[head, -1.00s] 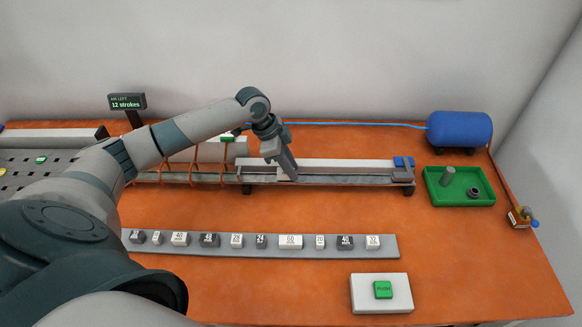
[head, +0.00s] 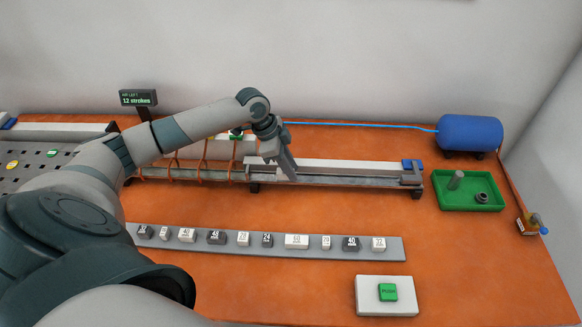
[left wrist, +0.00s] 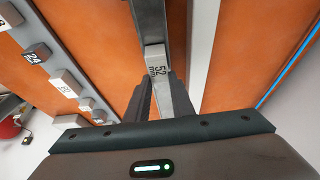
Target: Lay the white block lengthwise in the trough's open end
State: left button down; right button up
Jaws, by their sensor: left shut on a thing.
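My left gripper (head: 289,176) points down at the trough (head: 350,181), near the left part of its long pale bar. In the left wrist view, my left gripper (left wrist: 158,82) is shut on the white block (left wrist: 156,62), which is marked 52. The block's long side looks roughly in line with the trough (left wrist: 149,18), which runs on beyond it. I cannot tell whether the block touches the trough floor or hangs just above it. In the head view the gripper hides the block. My right gripper is not in view.
A grey rack (head: 200,240) with several numbered blocks lies in front of the trough. A white box with a green push button (head: 388,292) stands front right. A green tray (head: 452,202) and blue tank (head: 470,132) are at right. Copper coils (head: 203,160) stand left of the gripper.

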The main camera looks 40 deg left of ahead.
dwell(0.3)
pick_arm(q)
jog(key=shift+f+p, duration=0.15)
jog(key=shift+p, duration=0.15)
dwell(0.3)
jog(key=c, duration=1.5)
grip_release()
jog(key=shift+o, duration=0.2)
